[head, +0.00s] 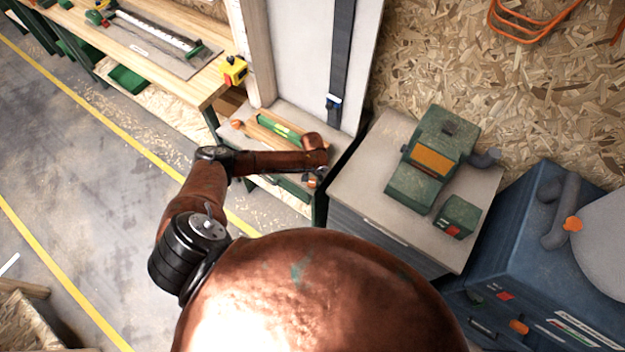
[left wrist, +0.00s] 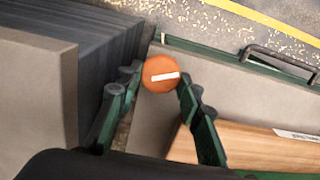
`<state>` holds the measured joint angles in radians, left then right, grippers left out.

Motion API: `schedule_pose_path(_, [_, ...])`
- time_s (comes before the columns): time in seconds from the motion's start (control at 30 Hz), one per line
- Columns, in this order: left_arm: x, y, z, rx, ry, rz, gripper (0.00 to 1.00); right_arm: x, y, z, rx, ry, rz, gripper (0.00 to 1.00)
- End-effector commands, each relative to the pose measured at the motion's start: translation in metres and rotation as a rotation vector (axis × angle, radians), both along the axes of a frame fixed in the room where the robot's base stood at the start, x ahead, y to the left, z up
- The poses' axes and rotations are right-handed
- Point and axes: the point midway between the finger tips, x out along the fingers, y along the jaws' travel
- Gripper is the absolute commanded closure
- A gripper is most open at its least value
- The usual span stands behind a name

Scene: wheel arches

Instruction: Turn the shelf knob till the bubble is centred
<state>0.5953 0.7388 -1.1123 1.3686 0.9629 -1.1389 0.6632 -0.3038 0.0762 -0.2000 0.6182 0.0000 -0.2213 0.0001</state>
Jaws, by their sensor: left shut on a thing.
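The shelf knob (left wrist: 160,74) is a round orange disc with a white stripe, seen from above in the left wrist view. The stripe lies nearly level there, its right end slightly higher. My left gripper (left wrist: 158,84) has its green fingers on both sides of the knob and is shut on it. In the head view my left gripper (head: 314,180) is small and partly hidden by its own arm at the shelf's right end. A green level (head: 278,128) lies on a wooden board on the shelf (head: 232,133). Its bubble is too small to make out. My right gripper is out of view.
A second orange knob (head: 238,125) sits at the shelf's left end. A grey-topped cabinet (head: 370,190) with a green machine (head: 432,160) stands close on the right. A wooden workbench (head: 175,70) is at the upper left. The floor left of the shelf is open.

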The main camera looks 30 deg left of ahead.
Motion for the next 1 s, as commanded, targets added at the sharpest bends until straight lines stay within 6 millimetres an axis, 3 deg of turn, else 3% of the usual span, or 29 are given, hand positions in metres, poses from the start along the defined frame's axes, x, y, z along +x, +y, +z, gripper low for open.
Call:
schedule_pose_path(0.47, [-0.001, 0.000, 0.002, -0.002, 0.001, 0.135, 0.91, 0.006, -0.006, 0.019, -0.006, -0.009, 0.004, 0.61])
schedule_pose_path(1.0, [-0.003, 0.001, 0.002, -0.002, 0.005, 0.626, 0.91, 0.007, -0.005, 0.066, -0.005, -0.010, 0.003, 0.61])
